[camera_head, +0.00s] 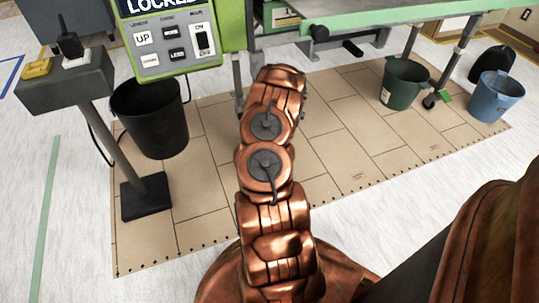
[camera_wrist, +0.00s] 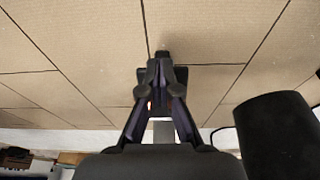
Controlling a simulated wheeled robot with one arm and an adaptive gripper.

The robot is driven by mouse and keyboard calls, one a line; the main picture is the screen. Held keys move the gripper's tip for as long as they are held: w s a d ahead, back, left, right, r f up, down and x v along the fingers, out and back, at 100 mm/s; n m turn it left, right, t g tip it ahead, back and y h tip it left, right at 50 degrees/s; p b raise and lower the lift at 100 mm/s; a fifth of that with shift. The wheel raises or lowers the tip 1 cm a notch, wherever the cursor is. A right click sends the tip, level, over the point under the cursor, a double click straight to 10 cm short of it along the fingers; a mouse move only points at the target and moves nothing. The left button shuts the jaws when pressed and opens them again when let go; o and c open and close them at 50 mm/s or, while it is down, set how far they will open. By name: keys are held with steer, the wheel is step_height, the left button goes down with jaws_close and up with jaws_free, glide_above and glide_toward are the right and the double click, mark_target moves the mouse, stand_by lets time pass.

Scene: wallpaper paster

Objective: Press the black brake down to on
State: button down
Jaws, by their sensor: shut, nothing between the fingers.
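My gripper (camera_wrist: 161,62) shows in the wrist view with its two dark fingers drawn together and empty. A dark block-like part lies around or behind the fingertips, low by the tan floor boards; I cannot tell whether it is the brake or whether the fingers touch it. A grey post (camera_wrist: 163,131) shows between the fingers. In the head view my copper arm hides my gripper and the floor behind it. A black caster (camera_head: 429,101) with a green tab (camera_head: 446,96) stands at the right table leg. No on or off marking of a brake is readable.
A black bucket (camera_head: 150,117) stands left of my arm; a black bucket (camera_wrist: 278,135) is close right in the wrist view. A control stand (camera_head: 146,197), a green machine (camera_head: 235,30), a green bucket (camera_head: 405,84) and a blue bucket (camera_head: 495,96) surround open tan boards.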

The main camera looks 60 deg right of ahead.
stand_by(0.7)
steer(key=v, duration=1.2)
stand_by(0.6)
